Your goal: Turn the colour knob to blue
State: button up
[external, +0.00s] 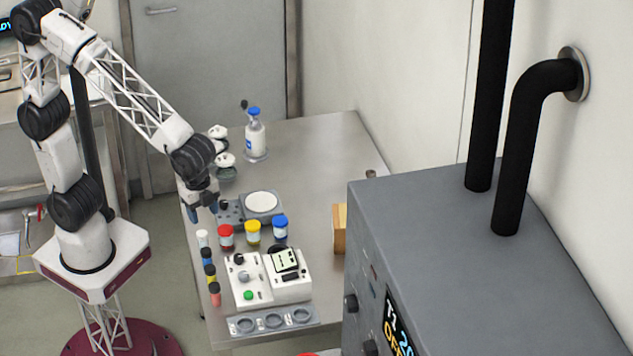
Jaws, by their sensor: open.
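A white control box (250,285) stands near the front of the metal table. Its sloped face carries a black knob (239,258), a grey knob (243,277) and a green button (248,295). I cannot tell which of these is the colour knob, and the settings are too small to read. My gripper (209,203) is open, behind and to the left of the box, above the table's left side and apart from the knobs. Its fingers are small and partly hidden by the wrist.
Red (226,238), yellow (253,233) and blue (280,230) jars stand behind the box. Several small vials (210,271) line its left side. A tray with round wells (272,320) lies in front. A large grey cabinet (440,220) blocks the right.

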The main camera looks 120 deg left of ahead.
jog(key=m, duration=0.2)
send_over(238, 256)
jog(key=shift+g, duration=0.4)
notch_tip(238, 256, down, 6)
jog(key=shift+w+r, duration=0.1)
jog(key=shift+r, duration=0.05)
jog(key=shift+f, duration=3.85)
jog(key=c, duration=0.9)
